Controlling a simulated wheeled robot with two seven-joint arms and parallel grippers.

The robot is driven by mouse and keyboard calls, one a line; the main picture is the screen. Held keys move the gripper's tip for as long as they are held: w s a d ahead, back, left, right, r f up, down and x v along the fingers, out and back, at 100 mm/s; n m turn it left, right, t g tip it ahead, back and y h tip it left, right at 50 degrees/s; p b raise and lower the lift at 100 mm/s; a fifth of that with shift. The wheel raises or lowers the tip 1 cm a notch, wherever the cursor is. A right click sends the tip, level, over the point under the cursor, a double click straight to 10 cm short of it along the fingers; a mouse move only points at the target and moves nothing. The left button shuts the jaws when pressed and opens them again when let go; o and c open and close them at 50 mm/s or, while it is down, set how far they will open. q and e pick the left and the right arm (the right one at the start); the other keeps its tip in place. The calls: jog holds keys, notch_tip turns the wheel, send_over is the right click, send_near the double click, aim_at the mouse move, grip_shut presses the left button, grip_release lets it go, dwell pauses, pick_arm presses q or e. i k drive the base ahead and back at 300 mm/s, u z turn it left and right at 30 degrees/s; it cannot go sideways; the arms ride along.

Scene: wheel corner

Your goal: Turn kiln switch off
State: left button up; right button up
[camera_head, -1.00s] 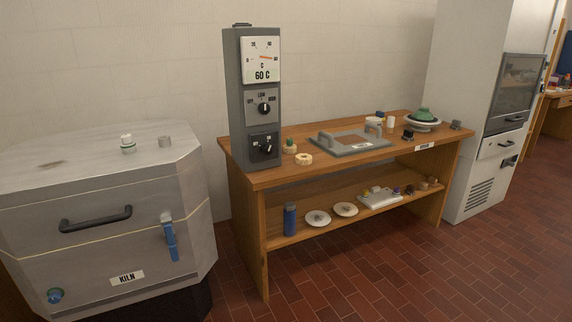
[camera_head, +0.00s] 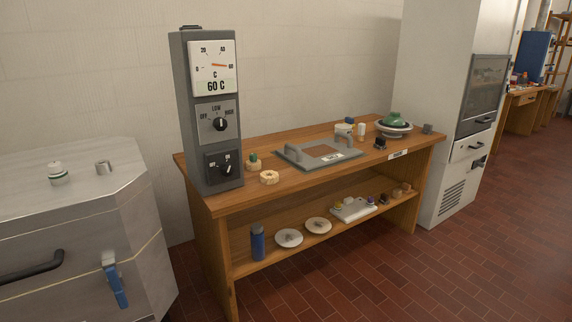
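The kiln control box (camera_head: 208,110) is a tall grey unit standing on the left end of the wooden bench. Its dial display (camera_head: 212,67) reads 60 C. Below it is a black rotary knob (camera_head: 219,124) marked OFF, LOW and HIGH, its pointer roughly upward near LOW. The lowest panel carries a black switch (camera_head: 224,170) with small labels too small to read surely. The grey kiln (camera_head: 88,215) stands at the left with a black handle and a blue latch. Neither of my grippers is in view.
The wooden bench (camera_head: 300,182) holds a grey tray with handles (camera_head: 318,153), a cream ring (camera_head: 269,177) and a green-topped bowl (camera_head: 394,125). A blue bottle (camera_head: 257,242) stands on its lower shelf. A tall white cabinet (camera_head: 425,100) stands right. Brick floor (camera_head: 400,270) in front is clear.

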aim_at(226, 170)
jog(key=z, duration=0.15)
jog(key=i, duration=0.85)
jog(key=u, duration=0.35)
